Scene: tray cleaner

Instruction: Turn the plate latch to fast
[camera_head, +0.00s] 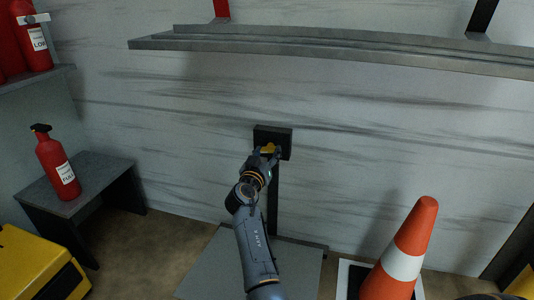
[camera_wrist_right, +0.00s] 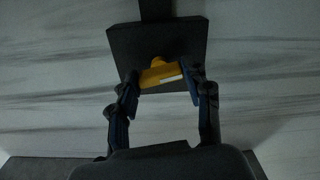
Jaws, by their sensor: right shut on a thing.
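The plate latch is a dark square plate (camera_head: 285,133) fixed to the wall, with a yellow handle (camera_head: 268,149) on its front. In the right wrist view, the plate (camera_wrist_right: 185,40) stands behind the yellow handle (camera_wrist_right: 160,74), which has a small white patch at one end. My right gripper (camera_head: 265,154) is at the handle. The wrist view shows its two fingers (camera_wrist_right: 161,80) on either side of the handle, shut on it. The handle lies slightly tilted between the fingers. My left gripper is not in view.
A grey shelf (camera_head: 330,52) runs across the wall above the latch. An orange and white cone (camera_head: 402,262) stands at the lower right. A red extinguisher (camera_head: 57,163) stands on a dark side table (camera_head: 95,185) at the left. A yellow case (camera_head: 38,262) lies at the lower left.

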